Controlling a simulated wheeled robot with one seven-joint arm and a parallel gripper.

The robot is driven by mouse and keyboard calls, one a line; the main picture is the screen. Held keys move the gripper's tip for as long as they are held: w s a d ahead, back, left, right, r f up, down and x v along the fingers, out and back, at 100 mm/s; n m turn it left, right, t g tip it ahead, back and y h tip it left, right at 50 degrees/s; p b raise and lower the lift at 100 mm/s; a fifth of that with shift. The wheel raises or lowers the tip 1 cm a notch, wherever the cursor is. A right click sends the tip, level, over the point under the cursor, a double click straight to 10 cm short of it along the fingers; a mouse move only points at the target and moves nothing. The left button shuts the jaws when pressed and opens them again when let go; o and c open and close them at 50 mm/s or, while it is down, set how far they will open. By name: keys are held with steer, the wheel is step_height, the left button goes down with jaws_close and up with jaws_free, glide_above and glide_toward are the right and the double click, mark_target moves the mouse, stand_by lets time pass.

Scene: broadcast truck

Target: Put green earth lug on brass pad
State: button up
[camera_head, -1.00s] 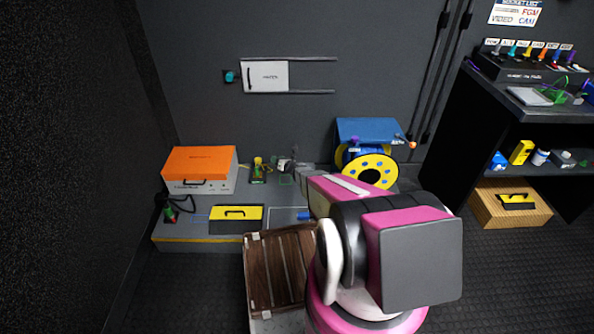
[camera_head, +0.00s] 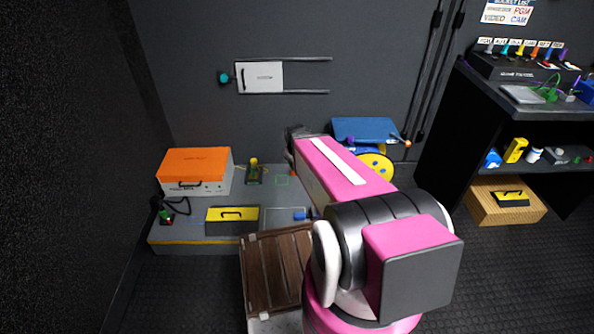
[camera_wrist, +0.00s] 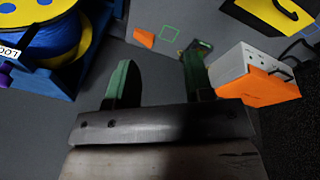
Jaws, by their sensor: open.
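My gripper (camera_wrist: 158,68) is open, with a dark green finger on each side and nothing visible between them. In the head view the gripper (camera_head: 293,143) is above the back of the low grey platform, partly hidden by my arm. A small green and yellow item (camera_head: 253,171) stands on the platform beside the orange-topped case. In the wrist view a green and brownish item (camera_wrist: 205,46) lies just beyond the right finger, partly covered by it. I cannot tell which part is the earth lug. I cannot make out a brass pad with certainty.
The orange-topped case (camera_head: 196,172) is left of the green and yellow item. A green square outline (camera_head: 282,181) and a small orange piece are to its right. A yellow-and-black box (camera_head: 232,220) lies in front. A blue cable drum (camera_wrist: 42,45) stands opposite the case.

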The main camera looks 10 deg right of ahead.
steer(key=s+a+r+m+g+y, duration=0.1)
steer(key=s+a+r+m+g, duration=0.1)
steer(key=s, duration=0.6)
steer(key=shift+s+a+r+m+g, duration=0.15)
steer(key=shift+r+m+g, duration=0.25)
steer(key=shift+r+m, duration=0.55)
steer(key=shift+o, duration=0.3)
